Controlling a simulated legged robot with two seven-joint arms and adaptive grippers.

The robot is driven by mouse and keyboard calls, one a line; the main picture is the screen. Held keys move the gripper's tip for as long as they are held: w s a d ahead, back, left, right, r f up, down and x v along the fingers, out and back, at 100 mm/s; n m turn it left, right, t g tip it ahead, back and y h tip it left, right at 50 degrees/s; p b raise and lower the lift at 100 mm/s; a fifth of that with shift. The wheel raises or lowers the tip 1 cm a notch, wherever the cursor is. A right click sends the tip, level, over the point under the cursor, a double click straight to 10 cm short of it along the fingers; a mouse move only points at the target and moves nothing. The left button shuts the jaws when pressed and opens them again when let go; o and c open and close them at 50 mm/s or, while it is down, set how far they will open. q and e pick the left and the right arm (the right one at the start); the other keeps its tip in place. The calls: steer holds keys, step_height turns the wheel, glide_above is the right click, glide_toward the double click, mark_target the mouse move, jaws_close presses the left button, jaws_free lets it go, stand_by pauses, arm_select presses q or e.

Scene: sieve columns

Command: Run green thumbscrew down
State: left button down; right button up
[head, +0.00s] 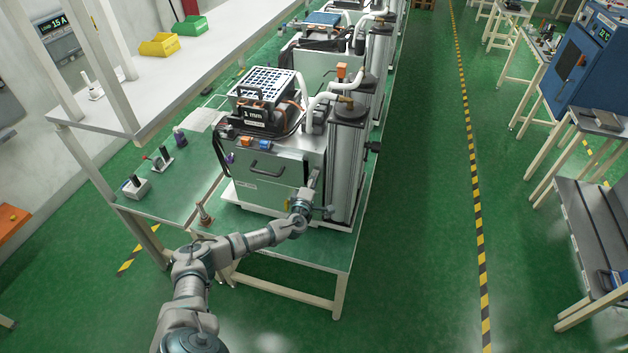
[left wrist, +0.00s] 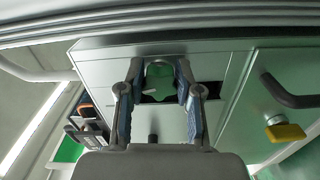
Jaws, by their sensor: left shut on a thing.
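The green thumbscrew (left wrist: 158,78) shows in the left wrist view, between the two fingers of my left gripper (left wrist: 160,70). The fingers are shut on it from both sides, in front of a dark slot in a pale grey panel. In the head view my left gripper (head: 314,181) is at the front right of the nearest sieve machine (head: 265,172), beside its metal column (head: 347,165). The thumbscrew cannot be made out there. My right gripper is not in view.
A yellow knob (left wrist: 285,132) and a dark handle (left wrist: 290,92) are right of the gripper in the left wrist view. The green bench (head: 285,247) has free room in front of the machine. A small metal post (head: 204,214) stands near its left front.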

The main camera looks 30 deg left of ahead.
arm_select(q)
steer(key=shift+s+f, duration=0.1)
steer(key=shift+f, duration=0.3)
steer(key=c, duration=0.9)
jaws_free()
steer(key=shift+o, duration=0.7)
steer(key=shift+a+r, duration=0.1)
steer(key=shift+a, duration=0.05)
steer(key=v, duration=1.1)
steer(key=shift+s, duration=0.3)
